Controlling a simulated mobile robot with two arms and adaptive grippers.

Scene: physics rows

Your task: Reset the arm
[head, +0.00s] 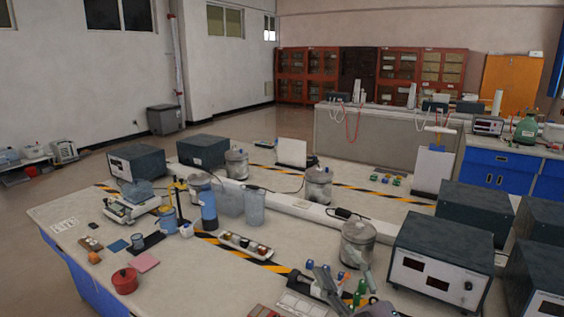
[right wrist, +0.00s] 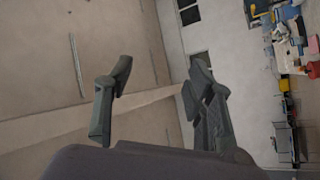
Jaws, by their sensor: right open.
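My right gripper (head: 312,273) is low in the head view, right of centre, above the front part of the workbench (head: 215,275). In the right wrist view its two dark fingers (right wrist: 160,82) stand apart with nothing between them. The gripper is open and empty. That view is turned on its side and shows mostly bare wall and ceiling beyond the fingers. My left gripper does not show in either view.
Close to the right gripper are a metal pot (head: 357,245), a white tray with small weights (head: 246,247) and a grey instrument box (head: 440,262). Blue containers (head: 208,212) and a red pot (head: 124,281) stand further left. The bench's front middle is clear.

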